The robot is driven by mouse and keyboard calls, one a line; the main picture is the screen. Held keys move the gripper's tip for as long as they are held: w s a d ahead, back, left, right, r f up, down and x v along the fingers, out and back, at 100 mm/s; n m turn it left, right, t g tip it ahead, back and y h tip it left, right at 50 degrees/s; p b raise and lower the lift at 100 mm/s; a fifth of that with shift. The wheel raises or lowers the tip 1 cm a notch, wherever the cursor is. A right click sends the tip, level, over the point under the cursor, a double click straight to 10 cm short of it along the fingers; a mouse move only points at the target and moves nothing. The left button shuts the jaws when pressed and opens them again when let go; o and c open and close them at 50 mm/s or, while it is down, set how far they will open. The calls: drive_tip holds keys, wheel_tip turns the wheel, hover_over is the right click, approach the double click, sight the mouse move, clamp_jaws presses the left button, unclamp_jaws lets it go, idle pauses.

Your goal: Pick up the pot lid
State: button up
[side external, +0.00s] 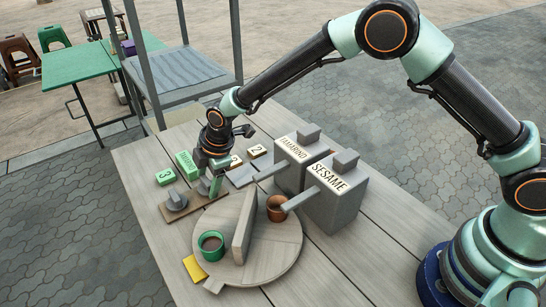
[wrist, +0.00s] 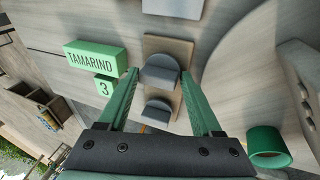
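Two grey rounded pieces, which look like pot lids, rest on a brown board (side external: 214,196). One lid (side external: 176,200) shows clearly in the side view; the other is mostly hidden there by my gripper (side external: 212,186). In the wrist view, the upper lid (wrist: 160,77) lies between and beyond my green fingertips, and the lower lid (wrist: 157,111) is nearer my palm. My fingers are apart, with nothing visibly gripped. Whether they touch a lid I cannot tell. A green pot (side external: 211,245) and a brown pot (side external: 277,207) stand on a round board (side external: 268,262).
An upright panel (side external: 243,228) divides the round board. Grey boxes labelled TAMARIND (side external: 297,165) and SESAME (side external: 335,200) stand to the right. Green blocks marked TAMARIND (wrist: 95,56) and 3 (wrist: 107,89) lie beside the brown board. A yellow piece (side external: 195,269) lies near the table edge.

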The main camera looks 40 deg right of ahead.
sight(208, 182)
drive_tip(key=shift+c, duration=0.4)
drive_tip(key=shift+r, duration=0.55)
wheel_tip(208, 182, up, 18)
drive_tip(key=shift+s+a+f+n+g+y, duration=0.15)
drive_tip(key=shift+s+a+f+n, duration=0.7)
drive_tip(key=shift+s+f, duration=1.65)
drive_tip(key=shift+s+a+f+n+g+y, duration=0.1)
drive_tip(key=shift+s+a+f+n, duration=0.1)
drive_tip(key=shift+s+a+f, duration=1.75)
drive_tip(key=shift+s+a+f+n+g+y, duration=0.15)
drive_tip(key=shift+s+a+f+n, duration=0.4)
drive_tip(key=shift+s+f, duration=2.5)
drive_tip(key=shift+s+r, duration=0.3)
drive_tip(key=shift+s, duration=0.4)
